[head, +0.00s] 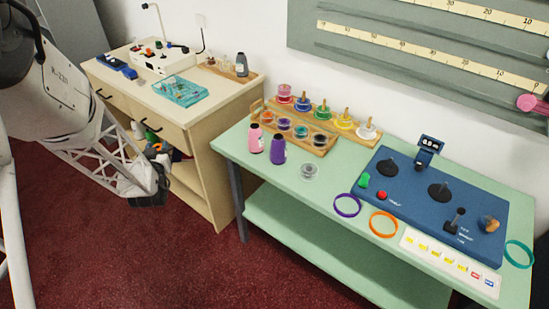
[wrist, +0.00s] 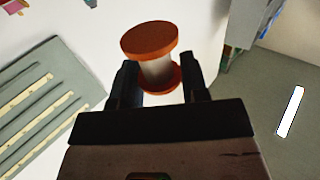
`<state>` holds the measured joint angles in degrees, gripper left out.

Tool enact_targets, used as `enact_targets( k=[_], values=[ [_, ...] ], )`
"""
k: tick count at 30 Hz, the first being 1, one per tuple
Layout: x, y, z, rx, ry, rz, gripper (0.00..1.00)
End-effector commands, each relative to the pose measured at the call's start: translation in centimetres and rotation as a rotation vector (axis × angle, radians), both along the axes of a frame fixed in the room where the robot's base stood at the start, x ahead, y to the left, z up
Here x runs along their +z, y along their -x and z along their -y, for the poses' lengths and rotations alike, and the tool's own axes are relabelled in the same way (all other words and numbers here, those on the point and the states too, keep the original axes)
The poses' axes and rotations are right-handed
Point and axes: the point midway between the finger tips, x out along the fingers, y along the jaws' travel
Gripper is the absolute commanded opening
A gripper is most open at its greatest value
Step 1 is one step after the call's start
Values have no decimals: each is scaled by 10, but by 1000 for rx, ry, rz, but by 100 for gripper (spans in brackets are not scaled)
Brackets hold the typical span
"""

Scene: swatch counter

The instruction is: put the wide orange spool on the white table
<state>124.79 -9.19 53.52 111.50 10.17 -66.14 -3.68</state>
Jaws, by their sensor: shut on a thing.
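A wide spool with orange flanges and a pale core (wrist: 149,39) sits between the two black fingers of my gripper (wrist: 160,80) in the wrist view. My gripper is shut on the spool, which is tilted and stands out beyond the fingertips. Part of its lower flange is hidden by the fingers. I cannot pick out the spool in the head view. No clearly white table shows there; a pale green table (head: 262,178) and a beige desk with drawers (head: 222,105) do.
A white box with a lamp (head: 160,58) and a teal tray (head: 180,91) occupy the desk.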

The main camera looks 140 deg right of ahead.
Motion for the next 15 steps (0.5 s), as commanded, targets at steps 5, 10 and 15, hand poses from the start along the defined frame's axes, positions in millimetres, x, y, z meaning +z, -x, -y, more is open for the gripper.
enact_targets(
  k=[5,10,15],
  values=[
    [-4,32,-32,-69,-1,-2,15],
    [-7,58,-63,-130,-2,-2,15],
    [-11,82,-95,-192,-3,-3,15]
  ],
)
